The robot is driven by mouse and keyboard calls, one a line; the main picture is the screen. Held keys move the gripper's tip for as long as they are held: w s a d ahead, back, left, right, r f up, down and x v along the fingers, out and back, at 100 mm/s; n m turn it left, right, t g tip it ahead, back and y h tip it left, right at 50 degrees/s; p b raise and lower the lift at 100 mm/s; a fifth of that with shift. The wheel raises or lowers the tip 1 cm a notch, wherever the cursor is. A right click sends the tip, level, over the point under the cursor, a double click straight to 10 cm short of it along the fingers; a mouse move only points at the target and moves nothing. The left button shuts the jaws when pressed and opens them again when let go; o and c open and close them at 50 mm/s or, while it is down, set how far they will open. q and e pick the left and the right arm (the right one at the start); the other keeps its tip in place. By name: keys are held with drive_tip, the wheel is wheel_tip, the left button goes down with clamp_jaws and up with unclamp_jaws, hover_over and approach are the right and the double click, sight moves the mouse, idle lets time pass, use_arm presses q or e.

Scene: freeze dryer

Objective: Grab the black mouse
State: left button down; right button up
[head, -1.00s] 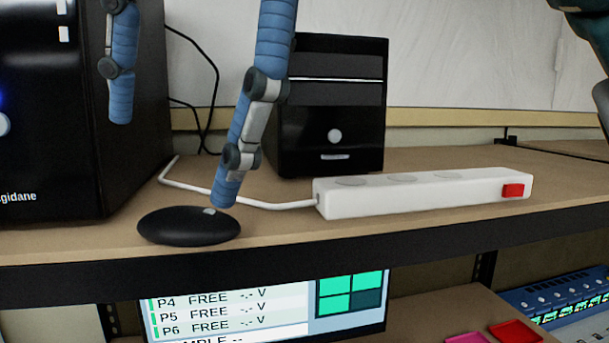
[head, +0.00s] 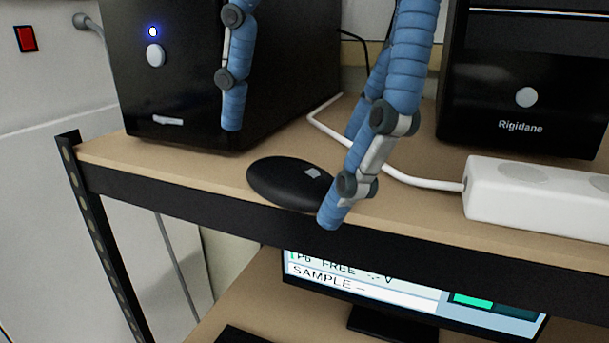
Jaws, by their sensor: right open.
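The black mouse (head: 280,183) lies on the wooden shelf near its front edge, left of centre in the head view. My right gripper (head: 281,172) reaches down from above with blue, grey-jointed fingers spread wide apart; it is open and empty. One fingertip hangs above and left of the mouse, in front of the black computer case. Another finger overlaps the mouse's right end and hides part of it, its tip at the shelf edge. Part of a further finger shows behind that one. I cannot tell whether any finger touches the mouse. My left gripper is not in view.
A black computer case (head: 185,85) stands behind left and another (head: 525,90) behind right. A white power strip (head: 540,205) with a white cable lies to the right. The shelf's dark front edge (head: 220,209) is close to the mouse. A monitor (head: 400,296) stands below.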

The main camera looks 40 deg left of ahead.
sight(288, 174)
drive_tip(key=p+x, duration=0.1)
drive_tip(key=x, duration=0.2)
drive_tip(key=shift+s+a+f, duration=0.1)
drive_tip(key=shift+s+a, duration=0.1)
drive_tip(key=shift+a, duration=0.05)
drive_tip(key=shift+a+f, duration=0.2)
drive_tip(key=c, duration=0.3)
drive_tip(key=shift+d, duration=0.15)
drive_tip(key=c, duration=1)
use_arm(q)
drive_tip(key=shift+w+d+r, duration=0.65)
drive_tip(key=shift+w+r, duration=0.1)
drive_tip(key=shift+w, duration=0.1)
